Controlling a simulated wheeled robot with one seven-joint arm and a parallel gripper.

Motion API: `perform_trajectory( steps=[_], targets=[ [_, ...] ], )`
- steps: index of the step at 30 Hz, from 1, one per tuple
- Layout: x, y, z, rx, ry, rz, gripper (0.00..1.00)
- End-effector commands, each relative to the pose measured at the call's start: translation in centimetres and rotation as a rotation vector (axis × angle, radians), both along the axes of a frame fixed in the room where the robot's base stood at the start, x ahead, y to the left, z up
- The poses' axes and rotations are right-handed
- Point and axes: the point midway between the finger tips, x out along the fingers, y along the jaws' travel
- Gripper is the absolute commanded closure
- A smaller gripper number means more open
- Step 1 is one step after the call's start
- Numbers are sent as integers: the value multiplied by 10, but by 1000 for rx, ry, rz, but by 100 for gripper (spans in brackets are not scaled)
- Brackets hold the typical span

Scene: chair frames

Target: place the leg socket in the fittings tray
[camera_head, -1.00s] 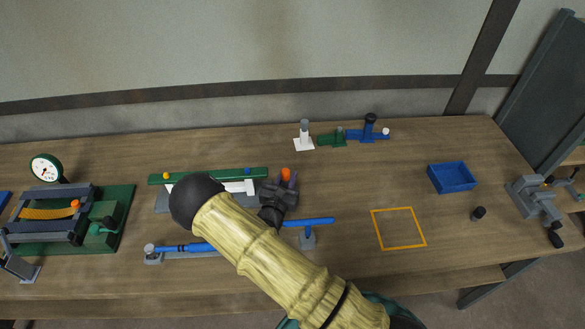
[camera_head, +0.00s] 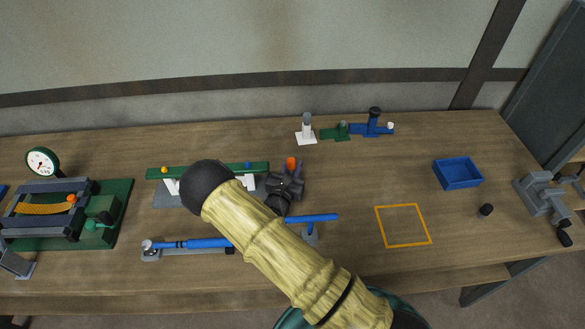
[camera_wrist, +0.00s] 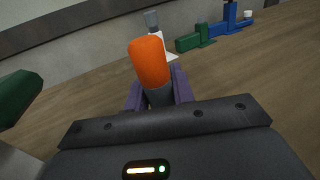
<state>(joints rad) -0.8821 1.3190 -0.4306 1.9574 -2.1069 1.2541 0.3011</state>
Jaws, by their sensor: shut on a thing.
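My gripper (camera_head: 289,178) is shut on an orange-topped grey piece (camera_head: 291,163), which I take to be the leg socket. In the wrist view the orange end (camera_wrist: 149,62) stands up between the purple fingers (camera_wrist: 158,96), with a grey part below it; its lower end is hidden. The gripper is at the right end of the green rail, behind the blue bar. The blue open box (camera_head: 441,175), apparently the fittings tray, stands well to the right and looks empty.
A green rail (camera_head: 208,171) and a blue bar (camera_head: 312,218) lie near the gripper. White, green and blue fittings (camera_head: 373,127) stand at the back. An orange outline (camera_head: 403,246) marks bare bench. A small black cylinder (camera_head: 486,210) and a grey vise (camera_head: 543,197) are at right.

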Motion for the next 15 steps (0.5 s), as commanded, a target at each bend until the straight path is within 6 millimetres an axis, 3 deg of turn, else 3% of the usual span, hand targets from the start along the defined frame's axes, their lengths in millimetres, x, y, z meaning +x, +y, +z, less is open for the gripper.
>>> perform_trajectory(
  steps=[9, 10, 12, 15],
  targets=[
    [0, 1, -3, -1, -1, 2, 100],
    [0, 2, -3, 0, 0, 3, 70],
    [-1, 3, -2, 0, 0, 5, 56],
    [-1, 3, -2, 0, 0, 5, 54]
  ],
)
